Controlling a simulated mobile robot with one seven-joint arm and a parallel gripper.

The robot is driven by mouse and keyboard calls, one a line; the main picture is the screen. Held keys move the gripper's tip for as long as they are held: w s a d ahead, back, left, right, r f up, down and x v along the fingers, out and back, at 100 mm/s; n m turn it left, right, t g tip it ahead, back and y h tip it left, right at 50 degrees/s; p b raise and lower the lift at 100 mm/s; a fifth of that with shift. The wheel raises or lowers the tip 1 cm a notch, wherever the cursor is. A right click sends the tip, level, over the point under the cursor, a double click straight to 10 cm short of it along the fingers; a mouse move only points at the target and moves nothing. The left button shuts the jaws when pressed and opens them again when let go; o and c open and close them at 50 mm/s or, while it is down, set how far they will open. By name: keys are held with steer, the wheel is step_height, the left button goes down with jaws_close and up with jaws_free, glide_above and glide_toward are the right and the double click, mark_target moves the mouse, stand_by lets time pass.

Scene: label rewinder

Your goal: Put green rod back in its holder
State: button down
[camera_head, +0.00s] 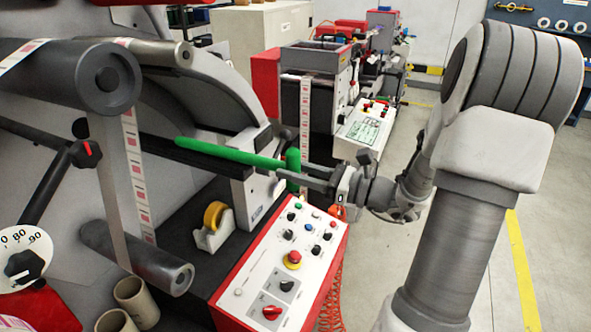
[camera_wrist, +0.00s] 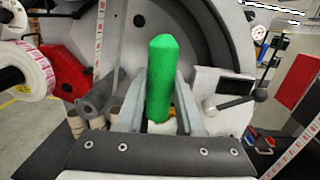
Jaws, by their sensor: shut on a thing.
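The green rod (camera_head: 232,153) is long and lies nearly level in the head view, with a short upright green piece at its right end. Its left end reaches over the black bar (camera_head: 187,157) of the machine. My gripper (camera_head: 298,176) is shut on the upright green piece, above the control panel. In the wrist view the green rod (camera_wrist: 161,85) stands between the two grey fingers of my gripper (camera_wrist: 162,100), its tip towards the machine. I cannot tell which part is the holder, nor whether the rod touches the bar or the grey block (camera_head: 245,190) under it.
The control panel (camera_head: 283,262) with knobs and a red stop button lies below my gripper. A yellow tape roll on a dispenser (camera_head: 213,226) and cardboard cores (camera_head: 136,300) stand to its left. Grey rollers (camera_head: 108,75) are at upper left. Open floor (camera_head: 490,250) is at right.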

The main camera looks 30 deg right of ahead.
steer(key=shift+f, duration=0.25)
steer(key=shift+f+b, duration=0.3)
steer(key=shift+f, duration=0.15)
stand_by(0.5)
steer(key=shift+f, duration=0.25)
steer(key=shift+c, duration=2.3)
jaws_free()
steer(key=b+v, duration=0.3)
steer(key=v, duration=1.4)
steer(key=shift+s, duration=0.15)
